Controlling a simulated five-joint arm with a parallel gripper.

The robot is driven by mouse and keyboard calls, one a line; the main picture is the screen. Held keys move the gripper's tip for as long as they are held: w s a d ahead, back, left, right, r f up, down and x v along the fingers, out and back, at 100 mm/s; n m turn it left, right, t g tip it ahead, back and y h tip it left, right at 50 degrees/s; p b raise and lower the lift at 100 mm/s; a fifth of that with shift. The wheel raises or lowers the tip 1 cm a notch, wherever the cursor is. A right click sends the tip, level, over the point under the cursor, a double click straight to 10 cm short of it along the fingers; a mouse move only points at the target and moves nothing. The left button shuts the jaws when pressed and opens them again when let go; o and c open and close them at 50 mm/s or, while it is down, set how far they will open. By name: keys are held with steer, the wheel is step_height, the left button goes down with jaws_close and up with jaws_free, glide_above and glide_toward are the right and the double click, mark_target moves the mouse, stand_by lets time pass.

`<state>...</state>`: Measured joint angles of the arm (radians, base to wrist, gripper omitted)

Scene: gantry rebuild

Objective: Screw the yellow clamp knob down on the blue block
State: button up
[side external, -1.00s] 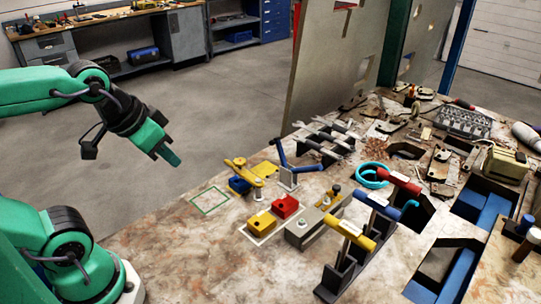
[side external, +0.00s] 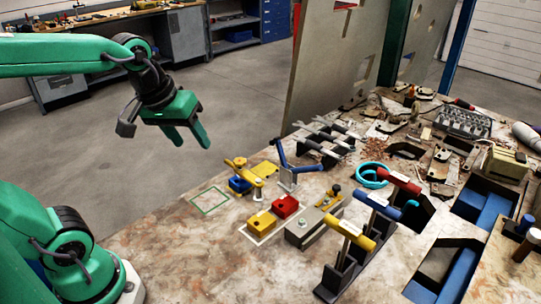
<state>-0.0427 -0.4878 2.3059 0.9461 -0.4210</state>
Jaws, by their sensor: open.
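The yellow clamp (side external: 262,170) stands over the blue block (side external: 239,185) near the table's left edge. Its round yellow knob (side external: 239,162) sits at the top of the clamp, above the blue block. How far down the knob is cannot be told at this size. My gripper (side external: 190,138) is up and to the left of the clamp, pointing down. Its two green fingers are apart, with nothing between them.
A green-outlined square (side external: 210,201) lies left of the blue block. A yellow block (side external: 261,224), a red block (side external: 285,206) and a blue lever clamp (side external: 289,168) are close by. Colored-handled tools (side external: 352,234) stand upright in a rack at the front right.

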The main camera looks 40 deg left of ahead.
steer(key=w+a+f+n+g, duration=0.2)
steer(key=w+a+f+n, duration=0.1)
steer(key=w+n, duration=0.65)
steer(key=n+g, duration=0.2)
steer(key=n, duration=0.6)
glide_toward(240, 161)
steer(key=shift+w+a, duration=0.2)
steer(key=shift+f, duration=0.1)
steer(key=shift+f, duration=0.1)
steer(key=shift+f, duration=3.75)
steer(key=c, duration=0.8)
